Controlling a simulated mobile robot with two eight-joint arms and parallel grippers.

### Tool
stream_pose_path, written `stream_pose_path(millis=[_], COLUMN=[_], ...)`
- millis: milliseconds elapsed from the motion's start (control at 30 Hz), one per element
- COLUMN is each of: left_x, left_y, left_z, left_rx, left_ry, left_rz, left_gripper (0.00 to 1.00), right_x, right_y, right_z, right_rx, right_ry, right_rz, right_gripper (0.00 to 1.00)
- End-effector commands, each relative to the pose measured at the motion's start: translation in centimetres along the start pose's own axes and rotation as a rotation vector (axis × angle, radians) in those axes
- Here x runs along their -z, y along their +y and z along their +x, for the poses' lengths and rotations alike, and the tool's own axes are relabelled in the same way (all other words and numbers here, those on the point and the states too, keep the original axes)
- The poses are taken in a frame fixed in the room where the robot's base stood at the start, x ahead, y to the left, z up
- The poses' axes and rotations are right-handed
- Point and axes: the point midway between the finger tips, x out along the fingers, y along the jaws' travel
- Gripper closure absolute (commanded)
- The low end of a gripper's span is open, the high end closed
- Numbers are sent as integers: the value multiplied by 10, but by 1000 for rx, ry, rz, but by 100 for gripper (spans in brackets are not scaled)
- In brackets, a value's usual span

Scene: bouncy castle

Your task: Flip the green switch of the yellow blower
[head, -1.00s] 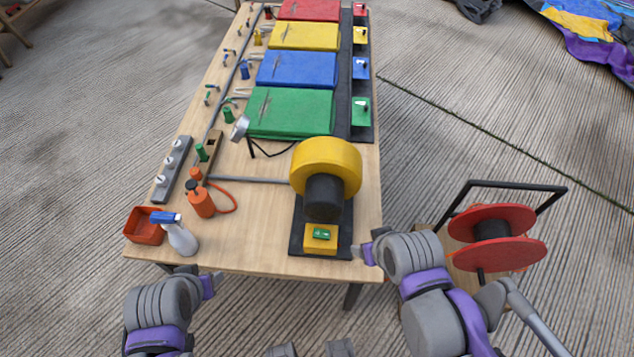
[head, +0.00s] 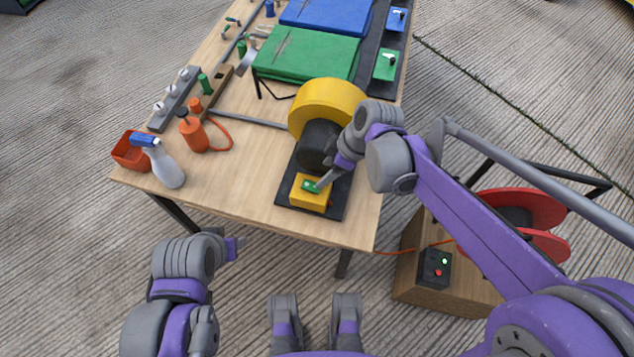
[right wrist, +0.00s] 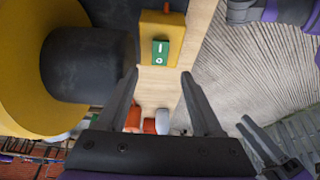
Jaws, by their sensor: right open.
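The yellow blower (head: 325,97) with its dark motor drum stands on a black base at the table's near end. Its green switch (head: 309,186) sits on a yellow box (head: 308,198) at the front of the base. In the right wrist view the green rocker switch (right wrist: 160,53) shows white I and O marks. My right gripper (head: 321,184) is over the box, its tip at the switch in the head view. In the wrist view the right gripper (right wrist: 160,75) is open and empty, with the switch just beyond its fingertips; contact cannot be told. My left gripper (head: 238,246) is off the table's front edge.
Green (head: 305,55) and blue (head: 325,17) pads lie behind the blower. A red reel (head: 525,208) and a wooden box (head: 445,295) are at the right.

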Motion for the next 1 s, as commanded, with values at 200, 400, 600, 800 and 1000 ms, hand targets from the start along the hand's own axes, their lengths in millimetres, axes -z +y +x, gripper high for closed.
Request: stream_pose_path(millis=[200,400,600,800,1000], left_x=[-5,-8,-9,-8,-8], left_y=[0,0,0,0,0], left_z=[11,17,18,18,18], left_rx=[0,0,0,0,0], left_ry=[-4,-6,-7,-7,-7], left_rz=[0,0,0,0,0], left_gripper=[49,49,49,49,49], right_x=[0,-1,-1,-1,-1], right_y=[0,0,0,0,0], right_z=[46,74,85,85,85], right_rx=[1,0,-1,-2,-1], right_ry=[0,0,-1,-1,-1], right_rz=[0,1,2,3,3], right_gripper=[32,32,32,32,60])
